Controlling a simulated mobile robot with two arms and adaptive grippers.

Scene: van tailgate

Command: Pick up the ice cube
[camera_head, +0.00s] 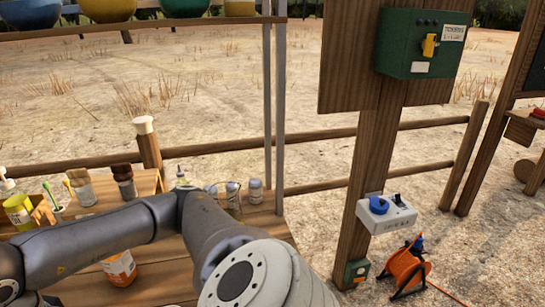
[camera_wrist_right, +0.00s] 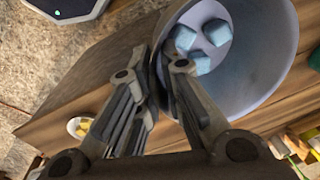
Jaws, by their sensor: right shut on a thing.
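Three pale blue ice cubes (camera_wrist_right: 200,63) lie inside a grey-white bowl (camera_wrist_right: 262,85) in the right wrist view. My right gripper (camera_wrist_right: 161,60) is at the bowl's near-left rim, with one finger outside the wall and one inside. It looks shut on this rim, beside the cubes; the exact contact is partly hidden by the fingers. No ice cube and no gripper shows in the head view. One of my arms crosses the lower left there, its gripper out of frame.
A post carries a green box (camera_head: 423,43) and a grey switch box (camera_head: 386,214). An orange cable reel (camera_head: 405,270) stands on the ground. A small white dish (camera_wrist_right: 79,127) lies left of my right gripper.

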